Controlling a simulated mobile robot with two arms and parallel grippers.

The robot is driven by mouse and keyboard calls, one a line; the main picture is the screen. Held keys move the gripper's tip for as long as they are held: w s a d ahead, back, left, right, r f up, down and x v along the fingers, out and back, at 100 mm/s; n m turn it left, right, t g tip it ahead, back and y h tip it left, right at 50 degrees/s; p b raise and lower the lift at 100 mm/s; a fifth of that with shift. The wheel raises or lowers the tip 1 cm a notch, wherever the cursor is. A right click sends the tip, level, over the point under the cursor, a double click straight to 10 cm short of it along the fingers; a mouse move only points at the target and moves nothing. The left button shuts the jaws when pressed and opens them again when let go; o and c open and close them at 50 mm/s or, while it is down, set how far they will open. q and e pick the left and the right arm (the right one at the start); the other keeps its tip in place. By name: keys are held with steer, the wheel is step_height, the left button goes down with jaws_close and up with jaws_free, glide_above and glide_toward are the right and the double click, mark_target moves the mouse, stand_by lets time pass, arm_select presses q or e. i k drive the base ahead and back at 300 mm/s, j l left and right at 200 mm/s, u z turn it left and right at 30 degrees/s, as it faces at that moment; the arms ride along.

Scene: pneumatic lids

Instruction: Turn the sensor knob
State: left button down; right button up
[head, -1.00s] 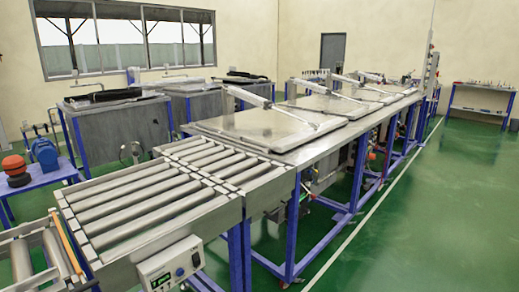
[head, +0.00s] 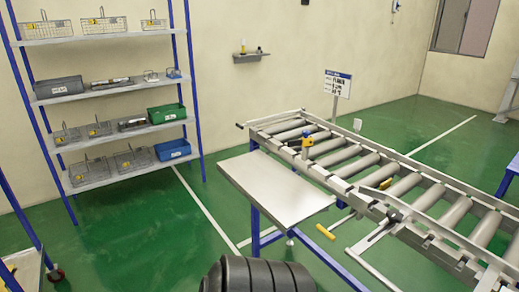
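A roller conveyor (head: 460,209) runs across the right side of the head view. A small dark knob-like part (head: 394,214) sits on a metal bracket at the conveyor's near side, further right. I cannot tell which part is the sensor knob. Neither of my grippers shows in the view.
A bare metal side table (head: 275,188) adjoins the conveyor. A yellow-ended handle (head: 326,232) sticks out below it. A blue-framed shelf (head: 112,81) with baskets and bins stands by the left wall. Green floor (head: 135,235) is clear between shelf and table.

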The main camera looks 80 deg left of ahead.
mark_target(306, 133)
steer(key=u, duration=2.35)
steer(key=l+z, duration=0.3)
steer(key=i+l+z, duration=0.15)
steer(key=z, duration=0.2)
